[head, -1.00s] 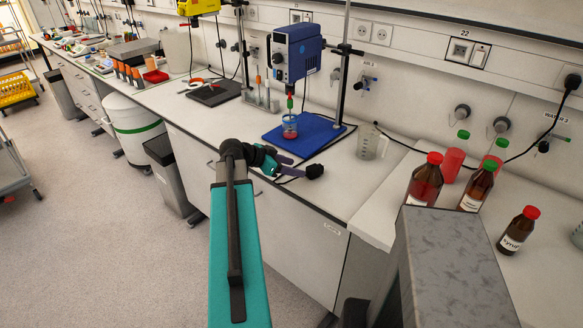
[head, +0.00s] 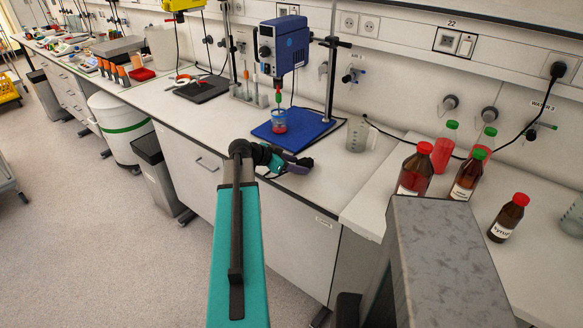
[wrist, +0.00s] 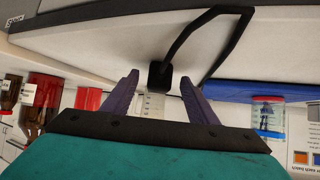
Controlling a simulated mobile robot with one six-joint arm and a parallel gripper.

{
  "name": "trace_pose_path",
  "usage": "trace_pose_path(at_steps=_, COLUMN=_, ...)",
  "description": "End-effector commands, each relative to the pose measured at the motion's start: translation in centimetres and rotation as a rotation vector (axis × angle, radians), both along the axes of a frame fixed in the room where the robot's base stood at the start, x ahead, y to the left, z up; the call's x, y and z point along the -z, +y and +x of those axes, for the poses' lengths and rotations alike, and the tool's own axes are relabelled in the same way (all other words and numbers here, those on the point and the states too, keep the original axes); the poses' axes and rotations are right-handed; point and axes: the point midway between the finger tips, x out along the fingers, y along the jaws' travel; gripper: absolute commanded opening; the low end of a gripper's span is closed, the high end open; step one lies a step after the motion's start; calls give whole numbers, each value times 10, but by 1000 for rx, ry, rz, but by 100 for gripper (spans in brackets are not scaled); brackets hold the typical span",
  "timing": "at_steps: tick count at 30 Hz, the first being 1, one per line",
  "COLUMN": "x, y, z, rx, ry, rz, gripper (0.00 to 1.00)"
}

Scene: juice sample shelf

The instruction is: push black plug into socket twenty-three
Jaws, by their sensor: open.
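The black plug (wrist: 160,75) lies on the white bench in the wrist view, its cable (wrist: 178,45) looping up and to the right. My gripper (wrist: 160,83) is open, with one purple finger on each side of the plug in the picture; I see a gap on both sides and cannot tell the depth. In the head view my gripper (head: 299,163) is low at the bench's front edge, and the plug there is mostly hidden or merges with the dark fingers. A wall socket (head: 447,40) sits under the label 22. I see no label 23.
A blue stirrer (head: 283,45) stands over a blue base plate (head: 318,127) and a beaker (head: 279,121) behind my gripper. A clear jug (head: 357,134) is to the right, then several bottles. Another black plug (head: 558,69) is in the wall at far right.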

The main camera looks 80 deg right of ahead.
Motion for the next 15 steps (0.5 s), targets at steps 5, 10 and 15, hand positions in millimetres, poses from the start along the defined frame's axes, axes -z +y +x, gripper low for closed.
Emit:
trace_pose_path(at_steps=5, x=9, y=-7, z=-8, rx=1, ry=0, rz=0, gripper=53)
trace_pose_path(at_steps=10, x=10, y=-9, z=-11, rx=1, ry=0, rz=0, gripper=53)
trace_pose_path(at_steps=15, x=9, y=-9, z=-11, rx=1, ry=0, rz=0, gripper=53)
